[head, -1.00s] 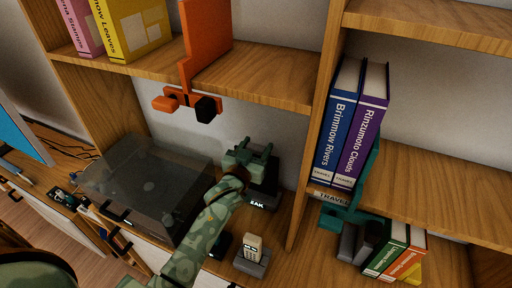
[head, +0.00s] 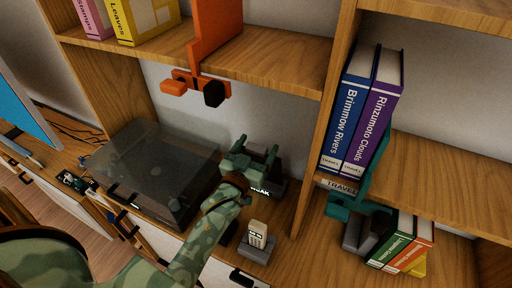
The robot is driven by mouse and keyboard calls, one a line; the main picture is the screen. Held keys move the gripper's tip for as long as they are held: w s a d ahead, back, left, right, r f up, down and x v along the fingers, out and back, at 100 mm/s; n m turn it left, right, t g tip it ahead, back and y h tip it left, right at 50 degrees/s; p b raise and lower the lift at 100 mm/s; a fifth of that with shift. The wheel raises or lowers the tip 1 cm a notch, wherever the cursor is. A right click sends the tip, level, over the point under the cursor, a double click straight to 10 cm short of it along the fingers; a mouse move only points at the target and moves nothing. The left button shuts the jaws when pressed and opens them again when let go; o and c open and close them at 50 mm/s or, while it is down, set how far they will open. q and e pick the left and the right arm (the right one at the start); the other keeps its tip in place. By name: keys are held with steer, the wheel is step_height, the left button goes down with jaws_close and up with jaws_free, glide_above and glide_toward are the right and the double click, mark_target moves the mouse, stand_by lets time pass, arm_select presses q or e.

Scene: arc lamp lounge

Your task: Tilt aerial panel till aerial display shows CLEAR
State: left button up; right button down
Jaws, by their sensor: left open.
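The aerial (head: 279,186) is a small dark unit on the lower shelf board, right of the turntable-like box. My left gripper (head: 256,155) is green, open, and directly in front of and over it. The gripper hides most of the aerial, including its panel, so I cannot tell the panel's tilt or whether the jaws touch it. The aerial display (head: 262,192) glows white at the front; its letters end in "EAK" and its left part is covered. My right gripper is not in view.
A box with a smoky clear lid (head: 155,165) stands left of the gripper. A pale handset in a grey dock (head: 257,240) stands just in front.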

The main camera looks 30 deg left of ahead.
arm_select(q)
steer(key=shift+s, duration=0.15)
steer(key=s+d+f, duration=0.1)
steer(key=s, duration=1.5)
steer(key=shift+f, duration=0.4)
